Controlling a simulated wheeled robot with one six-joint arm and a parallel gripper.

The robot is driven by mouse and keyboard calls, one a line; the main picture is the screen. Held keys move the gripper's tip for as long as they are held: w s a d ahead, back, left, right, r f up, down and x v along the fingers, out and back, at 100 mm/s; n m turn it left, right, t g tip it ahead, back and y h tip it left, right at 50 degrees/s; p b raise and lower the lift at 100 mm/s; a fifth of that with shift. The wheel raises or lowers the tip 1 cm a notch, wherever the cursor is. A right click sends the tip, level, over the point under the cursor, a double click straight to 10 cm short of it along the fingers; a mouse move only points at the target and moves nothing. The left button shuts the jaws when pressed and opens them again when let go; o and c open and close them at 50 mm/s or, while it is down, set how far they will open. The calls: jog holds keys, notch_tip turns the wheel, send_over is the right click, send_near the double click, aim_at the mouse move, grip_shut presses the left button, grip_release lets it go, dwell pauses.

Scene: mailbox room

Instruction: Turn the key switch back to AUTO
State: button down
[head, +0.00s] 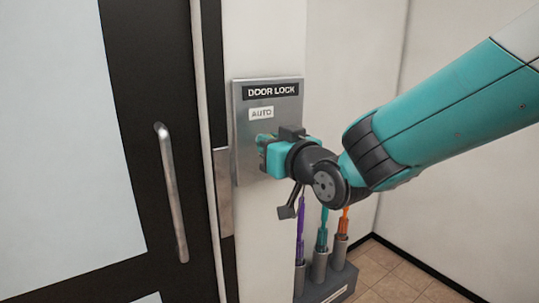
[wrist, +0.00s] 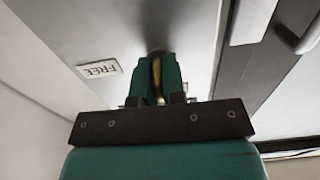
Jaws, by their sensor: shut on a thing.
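The DOOR LOCK panel (head: 283,106) is a grey metal plate on the wall, with an AUTO label (head: 261,113) near its top. My gripper (head: 263,142) is up against the panel just below that label and hides the key switch in the head view. In the wrist view my gripper (wrist: 157,65) has its teal fingers closed around a thin brass-coloured key (wrist: 157,82). A dark round part shows at the fingertips, against the panel. A FREE label (wrist: 99,69) appears upside down to the left of the fingers. The key's exact angle is hard to tell.
A dark-framed door (head: 135,120) with a vertical metal handle (head: 171,190) stands left of the panel. Below my gripper, a grey holder (head: 325,283) carries purple, teal and orange tools. Open floor (head: 395,272) shows at lower right.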

dwell(0.4)
jog(key=c, duration=1.2)
grip_release()
jog(key=shift+c, duration=0.2)
jog(key=shift+s, duration=0.1)
jog(key=b+v, duration=0.6)
jog(key=v, duration=1.1)
jog(key=shift+d+b, duration=0.2)
jog(key=shift+b, duration=0.15)
jog(key=shift+s, duration=0.1)
